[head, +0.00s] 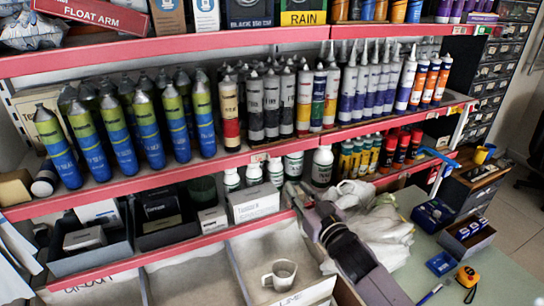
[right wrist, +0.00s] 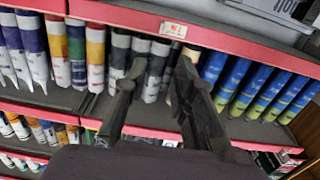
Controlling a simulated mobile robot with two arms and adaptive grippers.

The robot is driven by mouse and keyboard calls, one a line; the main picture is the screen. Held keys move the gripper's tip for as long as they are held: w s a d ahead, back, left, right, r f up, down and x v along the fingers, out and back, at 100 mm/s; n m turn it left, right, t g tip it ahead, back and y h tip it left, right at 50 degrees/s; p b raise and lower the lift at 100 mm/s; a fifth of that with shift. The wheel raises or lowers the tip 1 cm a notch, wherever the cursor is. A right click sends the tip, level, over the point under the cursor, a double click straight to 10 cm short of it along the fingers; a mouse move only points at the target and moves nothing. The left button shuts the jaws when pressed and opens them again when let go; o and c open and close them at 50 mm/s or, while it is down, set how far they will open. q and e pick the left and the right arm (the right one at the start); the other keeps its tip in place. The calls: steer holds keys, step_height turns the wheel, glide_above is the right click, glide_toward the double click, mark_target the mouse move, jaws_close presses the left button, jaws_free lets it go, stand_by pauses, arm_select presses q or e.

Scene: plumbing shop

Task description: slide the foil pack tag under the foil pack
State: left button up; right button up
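A small pale tag (head: 259,157) with red print sits on the red front rail of the middle shelf; it also shows in the right wrist view (right wrist: 174,30). I cannot tell for certain which is the foil pack. My right gripper (head: 302,198) is below the middle shelf, to the right of and lower than the tag. In the right wrist view its two dark fingers (right wrist: 158,70) are apart, with nothing seen between them. My left gripper is not in view.
Green-and-blue tubes (head: 148,130) fill the left of the middle shelf. Boxes (head: 253,203) and a bin with a mug (head: 281,274) are lower down. A green workbench (head: 500,270) is at the right.

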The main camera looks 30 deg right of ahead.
mark_target(269, 156)
steer(key=w+p, duration=0.1)
steer(key=w, duration=0.4)
steer(key=w+p, duration=0.1)
steer(key=w, duration=0.5)
steer(key=w+d+p, duration=0.1)
steer(key=w, duration=0.4)
steer(key=shift+w+f, duration=0.1)
steer(key=shift+w, duration=0.25)
steer(key=shift+c, duration=0.4)
jaws_close()
